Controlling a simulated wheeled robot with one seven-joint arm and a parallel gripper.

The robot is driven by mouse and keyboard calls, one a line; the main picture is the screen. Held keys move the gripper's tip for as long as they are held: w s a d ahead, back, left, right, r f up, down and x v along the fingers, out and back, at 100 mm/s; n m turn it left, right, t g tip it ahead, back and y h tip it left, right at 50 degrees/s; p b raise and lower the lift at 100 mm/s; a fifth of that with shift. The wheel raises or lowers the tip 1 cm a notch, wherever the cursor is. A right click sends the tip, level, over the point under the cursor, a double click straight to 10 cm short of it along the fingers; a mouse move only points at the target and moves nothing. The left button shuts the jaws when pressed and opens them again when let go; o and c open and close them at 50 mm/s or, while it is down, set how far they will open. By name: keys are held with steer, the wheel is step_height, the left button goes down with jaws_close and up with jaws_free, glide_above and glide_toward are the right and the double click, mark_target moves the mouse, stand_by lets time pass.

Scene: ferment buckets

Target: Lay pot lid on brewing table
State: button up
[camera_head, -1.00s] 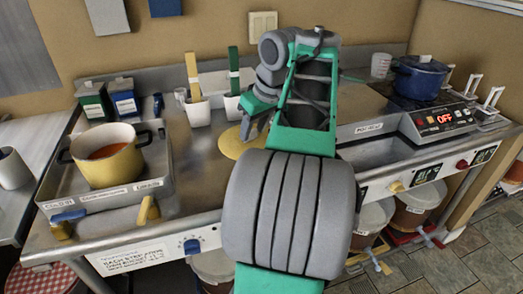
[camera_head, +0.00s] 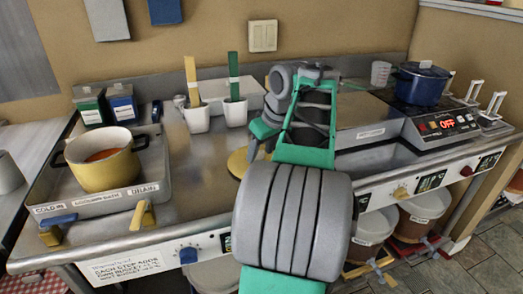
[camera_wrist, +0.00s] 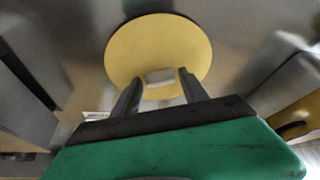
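The pot lid (camera_head: 238,163) is a round yellow disc and appears to lie flat on the steel brewing table (camera_head: 205,170), right of the pot. My arm hides much of it in the head view. The wrist view shows the whole lid (camera_wrist: 160,42) with its grey block knob (camera_wrist: 160,77). My gripper (camera_wrist: 160,76) is over the lid, its two fingers on either side of the knob, with a narrow gap showing at each side; it looks open. The yellow pot (camera_head: 103,163) stands uncovered at the left, with orange-red liquid inside.
The pot stands in a drain tray (camera_head: 95,205). Two white cups (camera_head: 235,112) with upright sticks stand behind the lid. A blue pot (camera_head: 420,85) sits on a hob at the right. Bare table lies between tray and lid.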

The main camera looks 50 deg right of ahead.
steer(key=shift+o, duration=1)
steer(key=shift+r, duration=0.35)
steer(key=p+v, duration=0.7)
steer(key=v, duration=0.4)
steer(key=shift+s+r, duration=0.15)
steer(key=shift+r, duration=0.15)
